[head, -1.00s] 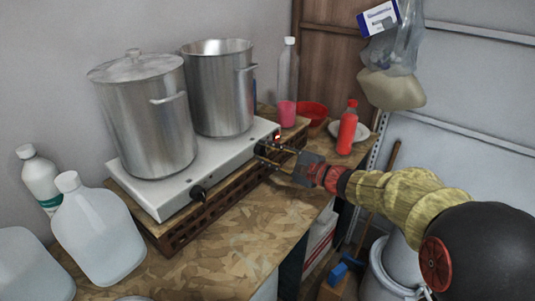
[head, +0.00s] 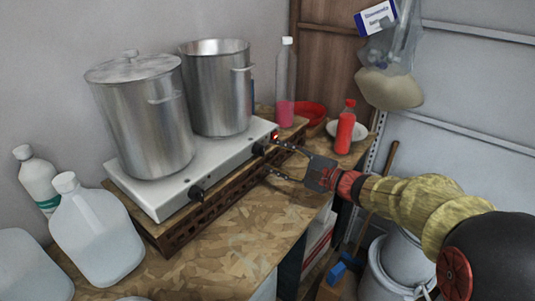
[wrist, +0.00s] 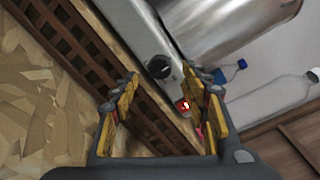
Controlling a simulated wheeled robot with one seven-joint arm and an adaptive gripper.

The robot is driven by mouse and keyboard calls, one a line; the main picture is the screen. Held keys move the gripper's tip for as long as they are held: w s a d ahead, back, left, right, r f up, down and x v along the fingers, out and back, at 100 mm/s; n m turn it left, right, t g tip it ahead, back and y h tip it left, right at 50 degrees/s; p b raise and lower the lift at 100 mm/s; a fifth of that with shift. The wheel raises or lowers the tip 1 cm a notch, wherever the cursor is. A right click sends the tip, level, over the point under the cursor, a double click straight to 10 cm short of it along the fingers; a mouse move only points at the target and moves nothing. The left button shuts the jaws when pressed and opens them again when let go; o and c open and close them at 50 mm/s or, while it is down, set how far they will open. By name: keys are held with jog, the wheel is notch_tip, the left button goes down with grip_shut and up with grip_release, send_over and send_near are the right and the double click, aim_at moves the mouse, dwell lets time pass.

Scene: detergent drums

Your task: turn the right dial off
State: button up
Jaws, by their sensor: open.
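The right dial (head: 259,149) is a black knob on the front of the white two-burner hot plate (head: 225,160). It also shows in the wrist view (wrist: 158,67), just beyond my fingertips; its exact setting is hard to read. A small red indicator (wrist: 183,104) sits beside it. My gripper (head: 273,158) is open and empty, its two fingers spread in front of the dial and apart from it. In the wrist view my gripper (wrist: 162,92) has the dial showing between and beyond its yellow-padded fingers. The left dial (head: 196,193) is on the same front face.
A lidded steel pot (head: 147,120) and an open one (head: 220,90) stand on the burners. The hot plate rests on a brown slotted block (head: 190,228). A red bottle (head: 345,128) and a clear bottle with pink liquid (head: 286,85) stand behind. The counter (head: 235,235) in front is clear.

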jog(key=v, duration=0.8)
jog(key=shift+a, duration=0.15)
jog(key=s+a+f+n+g+h+p, duration=0.1)
jog(key=s+a+n+g+h, duration=0.2)
jog(key=s, duration=0.6)
jog(key=s+a+f+n+g+h+p, duration=0.1)
jog(key=s+a+n+g+h, duration=0.3)
jog(key=s, duration=0.6)
jog(key=s+d+n+t+h, duration=0.1)
jog(key=s+d+n+h, duration=0.2)
jog(key=s+d, duration=0.2)
jog(key=s+d+n+t+h+p, duration=0.1)
jog(key=s+d+n+h, duration=0.2)
jog(key=s+d, duration=0.3)
jog(key=d+n, duration=0.1)
jog(key=d, duration=0.4)
jog(key=shift+s+d+f+h, duration=0.15)
jog(key=shift+s+d+h, duration=0.15)
jog(key=shift+d+h, duration=0.1)
jog(key=shift+c, duration=0.3)
